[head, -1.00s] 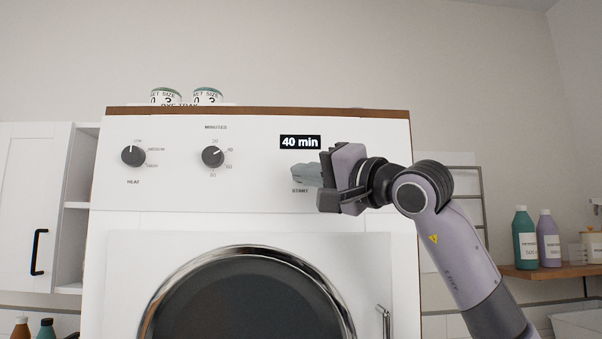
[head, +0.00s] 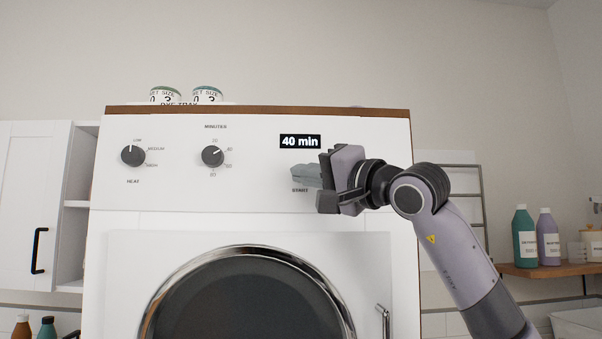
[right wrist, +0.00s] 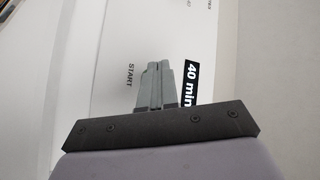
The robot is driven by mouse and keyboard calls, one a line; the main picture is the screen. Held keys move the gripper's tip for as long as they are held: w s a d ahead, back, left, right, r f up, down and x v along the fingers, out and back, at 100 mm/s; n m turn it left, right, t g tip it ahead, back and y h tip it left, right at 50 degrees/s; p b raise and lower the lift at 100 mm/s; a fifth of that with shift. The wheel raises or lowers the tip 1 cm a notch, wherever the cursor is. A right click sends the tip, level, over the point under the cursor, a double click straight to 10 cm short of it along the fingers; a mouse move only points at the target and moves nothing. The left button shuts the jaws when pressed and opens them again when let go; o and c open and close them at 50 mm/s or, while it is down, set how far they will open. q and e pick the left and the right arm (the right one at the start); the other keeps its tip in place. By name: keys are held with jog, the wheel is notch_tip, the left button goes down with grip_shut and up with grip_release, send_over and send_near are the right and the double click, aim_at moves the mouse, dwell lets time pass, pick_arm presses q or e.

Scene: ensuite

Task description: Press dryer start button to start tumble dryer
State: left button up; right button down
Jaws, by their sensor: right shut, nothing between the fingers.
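The tumble dryer (head: 255,222) is white with a round dark door. On its panel are the heat knob (head: 133,156), the minutes knob (head: 213,156) and a black display (head: 300,142) reading "40 min". The START label (head: 300,190) sits below my right gripper's fingertips (head: 298,174). The start button itself is hidden behind the fingers. In the right wrist view the shut fingers (right wrist: 156,84) point at the panel beside the START label (right wrist: 130,75) and the display (right wrist: 190,85). I cannot tell whether they touch the button. My left gripper is not in view.
The dryer door handle (head: 384,322) is below my right arm. Two cans (head: 207,95) stand on top of the dryer. A white cabinet (head: 35,205) is at the left. Bottles (head: 525,238) stand on a wooden shelf (head: 555,270) at the right.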

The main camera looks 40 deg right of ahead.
dwell(0.3)
jog(key=shift+s+a, duration=0.4)
jog(key=shift+s, duration=0.3)
jog(key=s+a+b, duration=0.1)
jog(key=s+a, duration=0.2)
jog(key=s, duration=0.2)
dwell(0.3)
jog(key=shift+a, duration=0.1)
dwell(0.5)
